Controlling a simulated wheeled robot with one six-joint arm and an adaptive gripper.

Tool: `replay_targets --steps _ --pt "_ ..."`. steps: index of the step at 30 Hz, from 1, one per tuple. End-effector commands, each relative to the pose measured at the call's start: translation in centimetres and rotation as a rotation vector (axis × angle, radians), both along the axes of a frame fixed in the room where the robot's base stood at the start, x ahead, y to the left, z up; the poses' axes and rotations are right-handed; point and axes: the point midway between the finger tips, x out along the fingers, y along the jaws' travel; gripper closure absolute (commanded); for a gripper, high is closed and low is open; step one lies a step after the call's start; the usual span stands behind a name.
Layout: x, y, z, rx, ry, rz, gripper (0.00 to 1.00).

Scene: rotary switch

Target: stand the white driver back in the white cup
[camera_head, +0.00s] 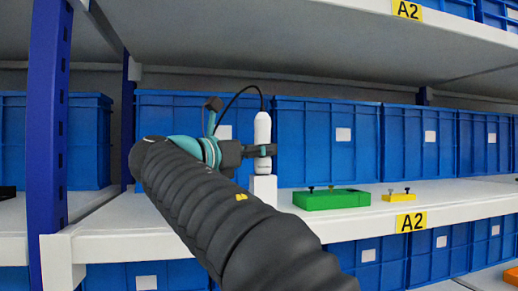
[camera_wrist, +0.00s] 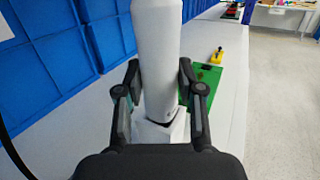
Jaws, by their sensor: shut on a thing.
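The white driver (camera_head: 262,130) stands upright in my gripper (camera_head: 262,150), with a black cable at its top. My gripper is shut on the driver's body from the left. In the wrist view the driver (camera_wrist: 157,50) runs down between the two dark fingers of my gripper (camera_wrist: 159,85). The white cup (camera_head: 264,190) stands on the shelf directly under the driver. It also shows around the driver's lower end in the wrist view (camera_wrist: 178,128). The driver's bottom meets the cup's top in the picture; I cannot tell how far it is inside.
A green block (camera_head: 330,200) with dark knobs lies right of the cup, and a smaller yellow block (camera_head: 398,197) lies farther right. Blue bins (camera_head: 325,135) line the back of the white shelf. A blue post (camera_head: 48,130) stands at the left.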

Motion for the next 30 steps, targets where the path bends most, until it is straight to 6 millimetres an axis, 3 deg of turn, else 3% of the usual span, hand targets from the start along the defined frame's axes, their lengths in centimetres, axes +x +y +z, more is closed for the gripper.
replay_targets --steps 22,23,26,27,30 --pt "-0.03 -0.02 -0.44 0.0 -0.001 0.0 1.0" --pt "-0.03 -0.02 -0.45 0.0 -0.001 0.0 0.7" --pt "-0.02 -0.02 -0.47 0.0 -0.001 0.0 0.73" --pt "-0.02 -0.02 -0.47 0.001 -0.001 0.0 0.55" --pt "-0.02 -0.01 -0.49 0.001 -0.001 0.0 0.33"
